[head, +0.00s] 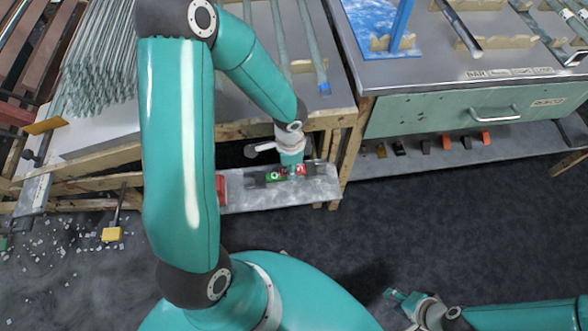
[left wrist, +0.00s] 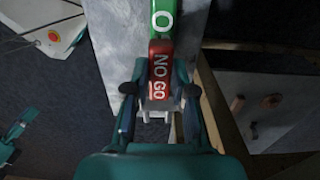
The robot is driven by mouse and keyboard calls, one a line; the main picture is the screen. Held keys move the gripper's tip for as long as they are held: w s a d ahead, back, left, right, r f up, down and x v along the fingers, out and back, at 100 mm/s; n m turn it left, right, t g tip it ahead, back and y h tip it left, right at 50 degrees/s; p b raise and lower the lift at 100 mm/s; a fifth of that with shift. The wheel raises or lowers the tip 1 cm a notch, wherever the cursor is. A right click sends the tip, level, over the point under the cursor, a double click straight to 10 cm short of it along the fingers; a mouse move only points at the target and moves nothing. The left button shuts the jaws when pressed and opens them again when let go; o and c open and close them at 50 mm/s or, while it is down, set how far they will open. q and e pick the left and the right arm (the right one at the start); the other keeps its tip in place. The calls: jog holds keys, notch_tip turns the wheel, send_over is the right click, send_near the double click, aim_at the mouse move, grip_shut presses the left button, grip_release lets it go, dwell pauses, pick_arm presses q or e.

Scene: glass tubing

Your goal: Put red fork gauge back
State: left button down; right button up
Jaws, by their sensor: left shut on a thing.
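The red gauge (left wrist: 158,75), marked NO GO, lies between the fingers of my left gripper (left wrist: 158,98) in the left wrist view. Pale prongs show at its near end. A green piece marked with an O (left wrist: 163,18) adjoins its far end; I cannot tell whether they are joined. In the head view my left gripper (head: 291,168) is shut on the red gauge, over the narrow grey shelf (head: 260,196), with the green piece (head: 274,176) beside it. Whether the gauge touches the shelf is unclear. My right gripper (head: 397,296) is low over the floor, its opening unclear.
Another red object (head: 221,189) is at the shelf's left part. A table with glass tubes (head: 281,40) stands behind. At the right is a bench with a green drawer (head: 470,112) and small blocks on its lower shelf (head: 540,146). The dark floor at right is clear.

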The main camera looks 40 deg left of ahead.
pick_arm(q)
jog(key=c, duration=1)
grip_release()
notch_tip(320, 180, up, 11)
jog(key=p, duration=0.4)
jog(key=s+d+f+n+h, duration=0.1)
jog(key=s+d+f+n, duration=0.1)
jog(key=d+f, duration=0.3)
jog(key=s+d+f+n+h, duration=0.1)
jog(key=s+d+f+n, duration=0.1)
jog(key=d+f+n, duration=0.2)
jog(key=s+d+f+n+h, duration=0.2)
jog(key=d+f+n, duration=0.2)
jog(key=d+f, duration=0.4)
jog(key=shift+s+f+t, duration=0.1)
jog(key=shift+s+t, duration=0.2)
